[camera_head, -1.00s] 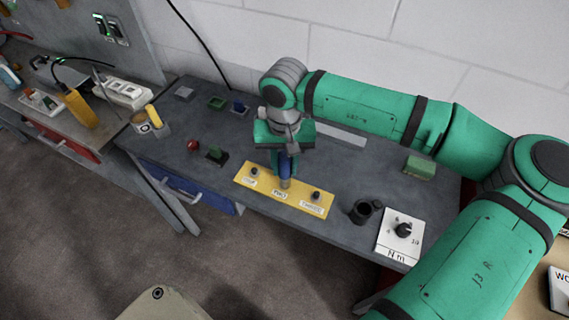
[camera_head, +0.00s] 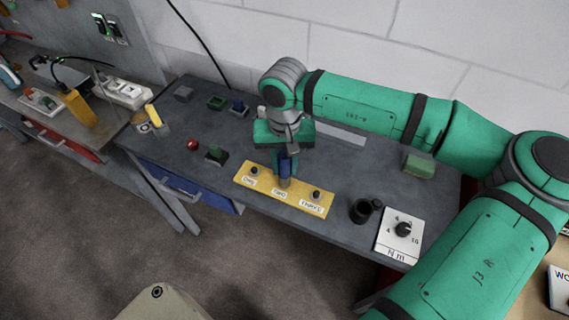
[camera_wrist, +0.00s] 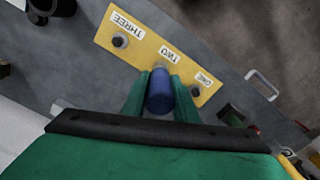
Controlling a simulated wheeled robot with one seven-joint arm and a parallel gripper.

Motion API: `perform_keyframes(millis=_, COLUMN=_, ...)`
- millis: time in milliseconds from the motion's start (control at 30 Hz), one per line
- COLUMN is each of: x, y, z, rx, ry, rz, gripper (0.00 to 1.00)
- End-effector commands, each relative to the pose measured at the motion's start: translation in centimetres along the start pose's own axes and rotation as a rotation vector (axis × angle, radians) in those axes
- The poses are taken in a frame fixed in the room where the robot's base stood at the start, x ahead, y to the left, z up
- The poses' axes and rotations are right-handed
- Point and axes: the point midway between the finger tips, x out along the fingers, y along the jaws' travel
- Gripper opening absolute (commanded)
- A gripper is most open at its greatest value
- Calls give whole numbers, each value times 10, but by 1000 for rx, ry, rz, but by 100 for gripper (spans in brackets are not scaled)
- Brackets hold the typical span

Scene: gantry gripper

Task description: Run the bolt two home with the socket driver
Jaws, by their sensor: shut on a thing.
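A yellow plate (camera_head: 262,193) lies on the grey bench, with labels ONE, TWO and THREE. Bolt one (camera_head: 254,171) and bolt three (camera_head: 316,195) stand as dark heads at its two ends. My gripper (camera_head: 286,160) is shut on the blue socket driver (camera_head: 285,168) and holds it upright over the middle spot, by label TWO. In the wrist view the blue driver (camera_wrist: 160,95) sits between the green fingers, its lower end at the plate by TWO. Bolt two is hidden under the driver. I cannot tell whether the socket is seated on it.
A white torque dial card (camera_head: 397,248) marked Nm and a black cup (camera_head: 361,211) are right of the plate. A red knob (camera_head: 193,145) and a green block on a dark base (camera_head: 216,154) are to its left. A green block (camera_head: 420,166) lies at the back right.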

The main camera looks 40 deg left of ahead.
Motion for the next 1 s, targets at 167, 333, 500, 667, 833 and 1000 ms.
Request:
perform_keyframes(millis=167, x=0, y=-1, z=0, rx=-2, ry=-1, rz=-3, gripper=0)
perform_keyframes(millis=333, x=0, y=-1, z=0, rx=-2, ry=-1, rz=-3, gripper=0)
perform_keyframes(millis=500, x=0, y=-2, z=0, rx=-2, ry=-1, rz=-3, gripper=0)
perform_keyframes(millis=667, x=-9, y=-1, z=0, rx=-1, ry=1, rz=-1, gripper=0)
perform_keyframes(millis=833, x=-21, y=0, z=0, rx=0, ry=1, rz=-1, gripper=0)
perform_keyframes(millis=1000, x=-32, y=0, z=0, rx=0, ry=1, rz=-1, gripper=0)
